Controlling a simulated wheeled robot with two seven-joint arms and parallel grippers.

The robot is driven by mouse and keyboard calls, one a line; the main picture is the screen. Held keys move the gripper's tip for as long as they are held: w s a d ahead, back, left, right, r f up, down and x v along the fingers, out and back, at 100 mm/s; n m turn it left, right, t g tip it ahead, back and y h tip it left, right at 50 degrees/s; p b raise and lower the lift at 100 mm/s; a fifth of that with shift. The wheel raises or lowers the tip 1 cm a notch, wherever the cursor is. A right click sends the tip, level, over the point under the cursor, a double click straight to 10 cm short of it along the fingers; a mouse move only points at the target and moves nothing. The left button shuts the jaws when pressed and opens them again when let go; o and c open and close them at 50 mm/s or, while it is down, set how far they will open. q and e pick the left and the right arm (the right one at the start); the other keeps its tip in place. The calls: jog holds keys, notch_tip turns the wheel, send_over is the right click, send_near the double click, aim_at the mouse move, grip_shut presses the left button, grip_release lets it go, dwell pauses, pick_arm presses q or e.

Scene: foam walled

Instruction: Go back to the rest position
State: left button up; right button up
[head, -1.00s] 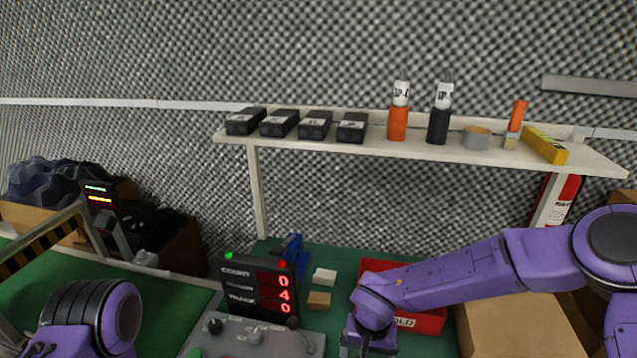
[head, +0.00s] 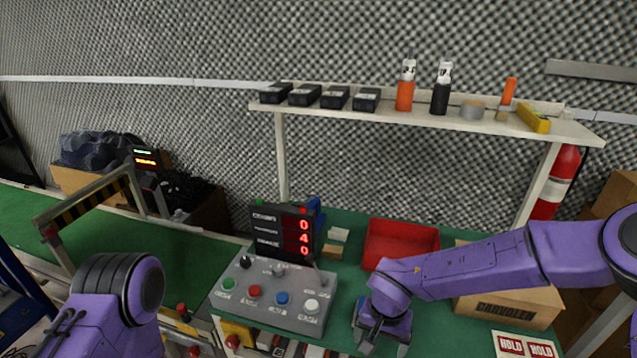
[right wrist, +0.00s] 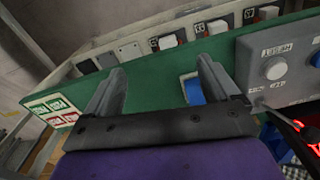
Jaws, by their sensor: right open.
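My right gripper (head: 382,342) hangs over the green bench at the bottom of the head view, to the right of the grey control box (head: 275,290). In the right wrist view, its two fingers (right wrist: 160,90) are spread apart with nothing held between them. A blue thing (right wrist: 193,91) shows behind the finger on the right; I cannot tell what it is. Part of my left arm shows at the lower left of the head view. My left gripper is out of view.
A red bin (head: 402,225) and a cardboard box (head: 510,303) are on the bench near my right arm. The counter display (head: 282,232) stands behind the control box. A white shelf (head: 420,118) carries black boxes and bottles. A fire extinguisher (head: 556,182) is at the right.

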jog(key=s+d+f+m+t+h, duration=0.4)
jog(key=s+d+f+m, duration=0.25)
jog(key=d+f, duration=0.5)
jog(key=s+d+f+n, duration=0.2)
jog(key=s, duration=0.5)
jog(key=s+d+f+n+y, duration=0.1)
jog(key=s+d+f+n, duration=0.1)
jog(key=s, duration=0.6)
jog(key=shift+s+d+g, duration=0.15)
jog(key=shift+d+g, duration=0.15)
jog(key=shift+d, duration=0.3)
